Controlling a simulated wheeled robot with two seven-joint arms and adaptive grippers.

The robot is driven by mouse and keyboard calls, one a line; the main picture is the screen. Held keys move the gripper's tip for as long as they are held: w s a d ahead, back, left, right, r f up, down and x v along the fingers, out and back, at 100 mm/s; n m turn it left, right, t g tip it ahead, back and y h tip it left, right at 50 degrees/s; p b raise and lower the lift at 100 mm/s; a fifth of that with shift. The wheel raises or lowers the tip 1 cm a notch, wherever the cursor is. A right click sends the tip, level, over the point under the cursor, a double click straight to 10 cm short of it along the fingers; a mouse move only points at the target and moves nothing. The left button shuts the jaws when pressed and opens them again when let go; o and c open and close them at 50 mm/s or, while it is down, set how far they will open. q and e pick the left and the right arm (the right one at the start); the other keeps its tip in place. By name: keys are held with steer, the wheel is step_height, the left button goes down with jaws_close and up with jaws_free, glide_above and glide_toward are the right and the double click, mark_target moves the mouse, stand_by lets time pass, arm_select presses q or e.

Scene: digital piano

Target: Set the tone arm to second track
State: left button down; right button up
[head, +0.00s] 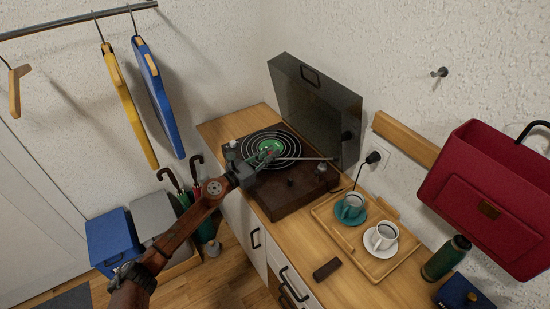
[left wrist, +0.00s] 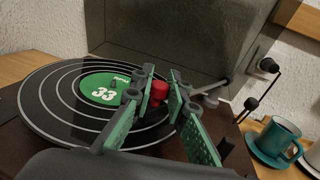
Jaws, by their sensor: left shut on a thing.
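The record player (head: 290,195) stands on the wooden cabinet top with its dark lid open. Its black record (left wrist: 50,112) has white rings dividing the tracks and a green label marked 33 (left wrist: 103,92). My left gripper (head: 268,153) reaches over the record from the left. In the left wrist view its green-padded fingers (left wrist: 163,88) are shut on the tone arm, with the red end (left wrist: 159,91) between them, right of the label. The tone arm's thin rod (head: 305,158) runs right to its pivot. Which track lies under the red end, and whether it touches the record, I cannot tell.
A wooden tray (head: 334,221) with a teal cup (head: 352,206) and a white cup (head: 381,236) is right of the player. A green bottle (head: 446,257) and dark brown block (head: 326,268) stand nearer. The open lid (head: 315,105) rises behind. A red bag (head: 490,195) hangs at right.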

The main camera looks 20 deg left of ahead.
steer(key=shift+w+f, duration=0.1)
steer(key=shift+w, duration=0.25)
arm_select(q)
steer(key=c, duration=1.9)
jaws_free()
steer(key=shift+c, duration=0.2)
steer(key=shift+o, duration=0.5)
arm_select(e)
steer(key=shift+d, duration=0.15)
arm_select(q)
steer(key=v, duration=1.2)
arm_select(e)
steer(key=shift+s, duration=0.1)
